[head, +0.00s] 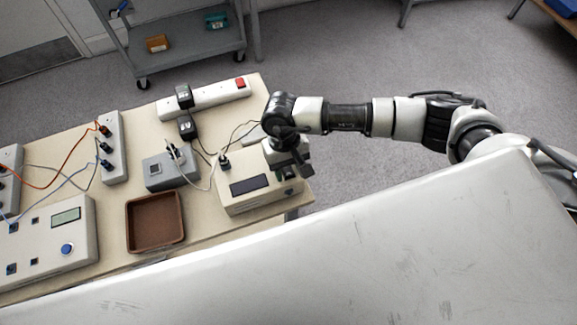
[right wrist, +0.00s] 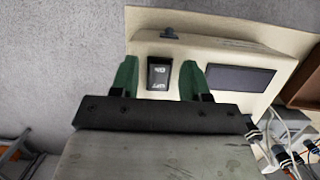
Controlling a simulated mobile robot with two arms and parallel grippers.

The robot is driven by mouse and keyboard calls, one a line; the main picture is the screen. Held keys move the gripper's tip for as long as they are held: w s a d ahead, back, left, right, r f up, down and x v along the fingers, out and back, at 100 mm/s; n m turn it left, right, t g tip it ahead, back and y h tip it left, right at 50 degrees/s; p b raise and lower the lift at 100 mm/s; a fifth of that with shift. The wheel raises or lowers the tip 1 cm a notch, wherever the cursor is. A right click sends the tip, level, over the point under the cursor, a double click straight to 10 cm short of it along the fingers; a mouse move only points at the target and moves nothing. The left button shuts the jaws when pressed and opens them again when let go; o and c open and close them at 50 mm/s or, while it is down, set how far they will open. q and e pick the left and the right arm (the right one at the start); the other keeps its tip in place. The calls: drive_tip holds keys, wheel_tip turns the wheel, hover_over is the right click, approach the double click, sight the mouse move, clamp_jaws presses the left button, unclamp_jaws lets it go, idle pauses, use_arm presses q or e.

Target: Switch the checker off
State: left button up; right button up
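The checker, a beige box (head: 240,199), stands at the right end of the table with a dark display (head: 250,186) on its sloped face. In the right wrist view its beige body (right wrist: 225,57) shows the display (right wrist: 240,78) and a black rocker switch (right wrist: 159,73) with white markings. I cannot tell the rocker's position. My right gripper (head: 290,172) is over the checker's right end, pointing down at it. Its green fingers (right wrist: 158,70) are apart and empty, one on each side of the switch in the picture; contact cannot be made out. My left gripper is not in view.
A grey box (head: 170,170), a brown tray (head: 155,222) and a white unit with a small screen (head: 60,235) share the table. Behind are a power strip (head: 205,97) with a red switch and several cables. A grey cart (head: 180,35) stands beyond.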

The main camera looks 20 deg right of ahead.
drive_tip(key=shift+w+r, duration=0.2)
drive_tip(key=shift+r, duration=0.3)
drive_tip(key=b+v, duration=0.2)
drive_tip(key=v, duration=0.7)
drive_tip(key=shift+r, duration=0.35)
